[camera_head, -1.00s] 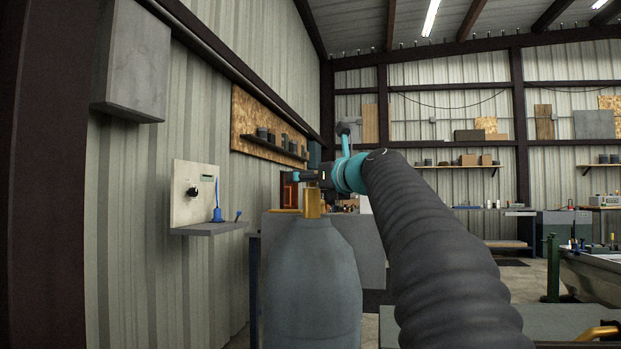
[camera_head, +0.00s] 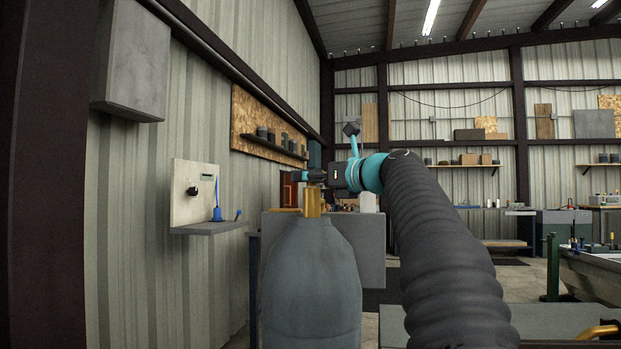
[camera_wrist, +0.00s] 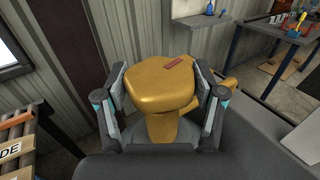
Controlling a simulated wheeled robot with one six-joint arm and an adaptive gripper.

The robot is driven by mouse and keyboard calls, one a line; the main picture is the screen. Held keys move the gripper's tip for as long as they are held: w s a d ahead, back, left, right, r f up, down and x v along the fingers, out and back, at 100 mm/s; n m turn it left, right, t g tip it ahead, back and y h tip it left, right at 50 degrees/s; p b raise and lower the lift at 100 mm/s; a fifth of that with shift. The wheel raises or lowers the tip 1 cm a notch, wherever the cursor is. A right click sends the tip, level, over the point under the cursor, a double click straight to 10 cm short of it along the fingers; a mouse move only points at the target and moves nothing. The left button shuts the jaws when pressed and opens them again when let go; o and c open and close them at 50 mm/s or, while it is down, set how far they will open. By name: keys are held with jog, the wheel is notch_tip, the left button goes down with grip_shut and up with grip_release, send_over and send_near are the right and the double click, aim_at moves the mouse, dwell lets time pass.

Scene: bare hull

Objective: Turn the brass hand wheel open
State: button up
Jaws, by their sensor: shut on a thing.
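The brass hand wheel (camera_wrist: 158,88) is a wide, rounded knob with a red mark on its top, in the middle of the wrist view. My gripper (camera_wrist: 160,92) has one finger on each side of it and is shut on its rim. The brass valve body (camera_head: 313,201) stands below the wheel on the neck of an upright grey cylinder (camera_head: 311,285). In the head view my gripper (camera_head: 314,177) reaches the valve top from the right, level, and its fingers mostly hide the wheel there.
A corrugated wall with a small shelf (camera_head: 210,228) holding blue items is at left. A grey box (camera_head: 131,62) hangs above it. A grey panel (camera_head: 370,262) stands behind the cylinder. A bench (camera_wrist: 290,28) shows at upper right in the wrist view.

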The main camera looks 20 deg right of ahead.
jog(key=shift+n+g+y, duration=1.3)
jog(key=shift+n+y, duration=0.3)
jog(key=shift+y, duration=0.5)
jog(key=shift+n+g+y, duration=0.3)
jog(key=o, duration=1.2)
jog(key=shift+c, duration=0.2)
jog(key=v, duration=1.2)
